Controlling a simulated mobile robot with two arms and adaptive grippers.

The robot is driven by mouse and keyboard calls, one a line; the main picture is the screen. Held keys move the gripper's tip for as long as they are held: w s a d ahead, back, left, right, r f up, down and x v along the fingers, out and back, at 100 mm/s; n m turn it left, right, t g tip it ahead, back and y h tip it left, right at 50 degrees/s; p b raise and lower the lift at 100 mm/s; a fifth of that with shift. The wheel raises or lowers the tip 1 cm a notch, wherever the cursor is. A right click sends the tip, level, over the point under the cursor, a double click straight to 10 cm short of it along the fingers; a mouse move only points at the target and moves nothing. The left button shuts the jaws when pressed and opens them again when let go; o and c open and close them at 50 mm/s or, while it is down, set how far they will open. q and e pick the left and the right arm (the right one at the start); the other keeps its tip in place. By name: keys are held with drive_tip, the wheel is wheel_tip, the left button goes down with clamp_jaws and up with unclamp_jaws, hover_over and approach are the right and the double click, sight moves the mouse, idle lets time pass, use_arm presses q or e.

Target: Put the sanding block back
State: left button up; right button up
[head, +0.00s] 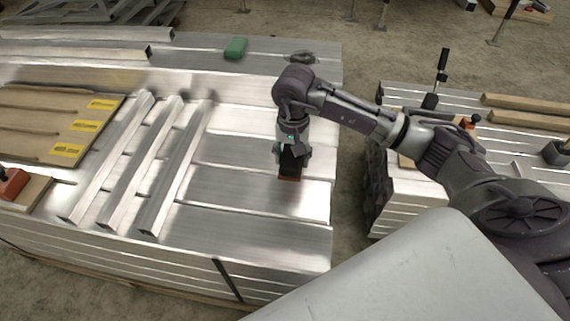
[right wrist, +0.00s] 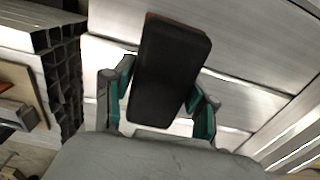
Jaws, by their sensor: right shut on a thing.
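My right gripper (head: 290,150) is shut on the sanding block, a black block (head: 290,163) with a red-brown underside. In the head view it is low over the aluminium sections at the right part of the large stack (head: 235,222). I cannot tell whether its underside touches the metal. In the right wrist view the block (right wrist: 170,68) sits tilted between the teal-padded fingers of my right gripper (right wrist: 160,95). My left gripper is not in view.
Three loose bars (head: 125,170) lie left of the gripper. A board with yellow labels (head: 55,120) and a red object (head: 12,185) are farther left. A green block (head: 235,47) lies at the back. A second stack (head: 400,200) stands right, across a gap.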

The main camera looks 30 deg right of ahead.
drive_tip(key=shift+w+a+f, duration=0.2)
drive_tip(key=shift+w+f, duration=0.1)
drive_tip(key=shift+w, duration=0.15)
drive_tip(key=shift+w+a+f, duration=0.2)
drive_tip(key=shift+w+f, duration=0.05)
drive_tip(key=shift+w, duration=0.2)
drive_tip(key=shift+f, duration=0.2)
wheel_tip(320, 180, down, 3)
drive_tip(key=shift+f, duration=0.15)
drive_tip(key=shift+w+f, duration=0.1)
drive_tip(key=shift+f, duration=0.1)
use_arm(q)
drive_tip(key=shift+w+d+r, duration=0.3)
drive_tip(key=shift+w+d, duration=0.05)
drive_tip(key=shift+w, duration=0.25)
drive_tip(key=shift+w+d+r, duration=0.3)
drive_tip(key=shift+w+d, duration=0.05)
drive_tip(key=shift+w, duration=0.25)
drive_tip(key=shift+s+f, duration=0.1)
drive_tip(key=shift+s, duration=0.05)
use_arm(e)
drive_tip(key=shift+f, duration=0.1)
